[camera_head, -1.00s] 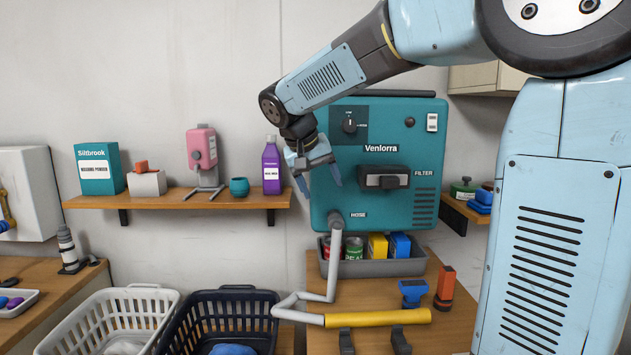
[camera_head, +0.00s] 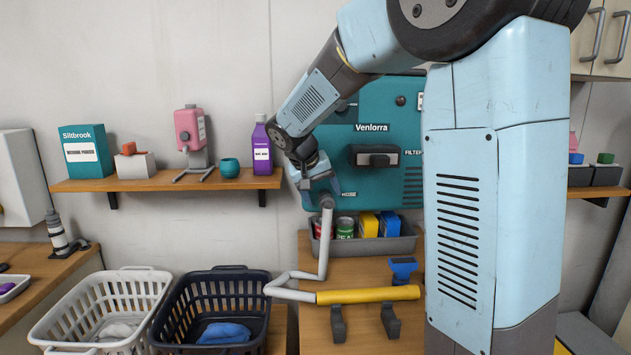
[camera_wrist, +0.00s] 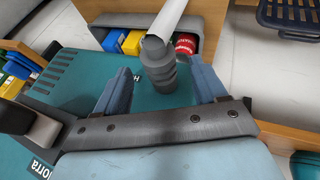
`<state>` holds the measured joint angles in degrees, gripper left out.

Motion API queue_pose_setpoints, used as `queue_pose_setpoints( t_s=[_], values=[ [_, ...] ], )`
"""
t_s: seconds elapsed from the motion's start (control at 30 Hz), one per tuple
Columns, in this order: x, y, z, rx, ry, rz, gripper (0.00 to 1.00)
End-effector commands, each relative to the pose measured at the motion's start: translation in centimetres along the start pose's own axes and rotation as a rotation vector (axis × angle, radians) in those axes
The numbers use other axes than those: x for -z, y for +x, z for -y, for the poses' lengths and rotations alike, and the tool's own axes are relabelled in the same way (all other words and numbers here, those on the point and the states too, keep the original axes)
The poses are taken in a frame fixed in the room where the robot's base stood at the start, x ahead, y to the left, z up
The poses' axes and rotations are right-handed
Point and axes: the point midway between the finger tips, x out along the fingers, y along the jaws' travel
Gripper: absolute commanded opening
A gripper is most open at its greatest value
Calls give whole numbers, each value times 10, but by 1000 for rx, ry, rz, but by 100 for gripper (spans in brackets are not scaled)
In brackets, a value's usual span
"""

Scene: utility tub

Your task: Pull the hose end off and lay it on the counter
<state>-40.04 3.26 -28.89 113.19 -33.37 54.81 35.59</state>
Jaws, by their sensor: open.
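The hose end, a dark grey ribbed cuff (camera_wrist: 158,68), is joined to the teal Venlorra unit (camera_head: 372,110) at its lower left. The pale grey hose (camera_head: 326,245) hangs from it to the counter (camera_head: 375,334) and bends into a yellow tube (camera_head: 368,295). My gripper (camera_head: 322,204) is at the cuff, which it mostly hides in the head view. In the wrist view my gripper (camera_wrist: 160,85) is open, with one blue finger on each side of the cuff and gaps showing between.
A grey bin (camera_head: 395,243) with cans and boxes stands behind the hose. Two dark hooks (camera_head: 389,321) stand on the counter by the yellow tube. A blue tool (camera_head: 403,269) stands behind the tube. White (camera_head: 45,320) and dark (camera_head: 240,291) baskets are at the left.

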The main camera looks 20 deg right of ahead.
Motion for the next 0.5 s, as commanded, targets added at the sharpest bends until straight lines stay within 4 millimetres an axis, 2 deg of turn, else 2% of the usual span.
queue_pose_setpoints(
  t_s=[0.2, 0.5],
  values=[
    [0, 21, 0, 0, 0, 0, 71],
    [0, 26, 0, 0, 0, 0, 71]
  ],
)
